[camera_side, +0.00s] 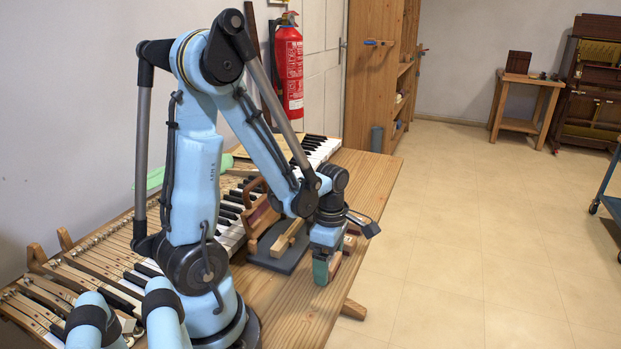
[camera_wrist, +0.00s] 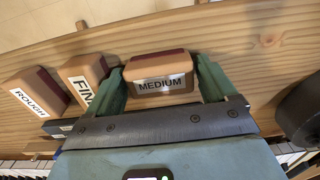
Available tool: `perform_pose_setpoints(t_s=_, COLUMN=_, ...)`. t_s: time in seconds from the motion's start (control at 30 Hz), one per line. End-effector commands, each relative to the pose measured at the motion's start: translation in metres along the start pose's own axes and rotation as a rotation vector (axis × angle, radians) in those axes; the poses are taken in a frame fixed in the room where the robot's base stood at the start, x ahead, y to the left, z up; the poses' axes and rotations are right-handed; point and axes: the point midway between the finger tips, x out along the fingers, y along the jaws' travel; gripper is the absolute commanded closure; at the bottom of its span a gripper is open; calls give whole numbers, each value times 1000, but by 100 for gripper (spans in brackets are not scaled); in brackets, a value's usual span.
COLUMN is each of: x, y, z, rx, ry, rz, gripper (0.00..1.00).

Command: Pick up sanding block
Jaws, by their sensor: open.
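In the wrist view a sanding block labelled MEDIUM (camera_wrist: 160,84), tan with a dark red face, lies between the two green fingers of my gripper (camera_wrist: 160,72). The fingers are open, one on each side of the block. I cannot tell whether they touch it. Two similar blocks, ROUGH (camera_wrist: 36,93) and FINE (camera_wrist: 88,74), sit to the left, outside the fingers; the FINE label is partly cut off by my gripper. In the side view my gripper (camera_side: 325,270) points down at the front edge of the wooden bench, largely hiding the blocks.
The wooden bench (camera_side: 358,173) holds a piano keyboard (camera_side: 230,236) along the wall. A dark grey board (camera_side: 283,258) with wooden pieces is just left of my gripper. A dark round object (camera_wrist: 302,108) is at the wrist view's right. The bench edge is close.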

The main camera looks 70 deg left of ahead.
Motion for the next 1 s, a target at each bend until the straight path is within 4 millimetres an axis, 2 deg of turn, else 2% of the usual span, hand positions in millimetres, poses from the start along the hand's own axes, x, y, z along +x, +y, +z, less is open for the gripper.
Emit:
perform_pose_setpoints(t_s=0.07, x=0, y=0, z=0, rx=0, ry=0, rz=0, gripper=16)
perform_pose_setpoints(t_s=0.3, x=0, y=0, z=0, rx=0, ry=0, rz=0, gripper=53)
perform_pose_setpoints(t_s=0.33, x=0, y=0, z=0, rx=0, ry=0, rz=0, gripper=54)
perform_pose_setpoints(t_s=0.37, x=0, y=0, z=0, rx=0, ry=0, rz=0, gripper=58)
perform_pose_setpoints(t_s=0.77, x=-6, y=0, z=0, rx=0, ry=0, rz=0, gripper=59)
perform_pose_setpoints(t_s=1.0, x=-27, y=0, z=0, rx=0, ry=0, rz=0, gripper=59)
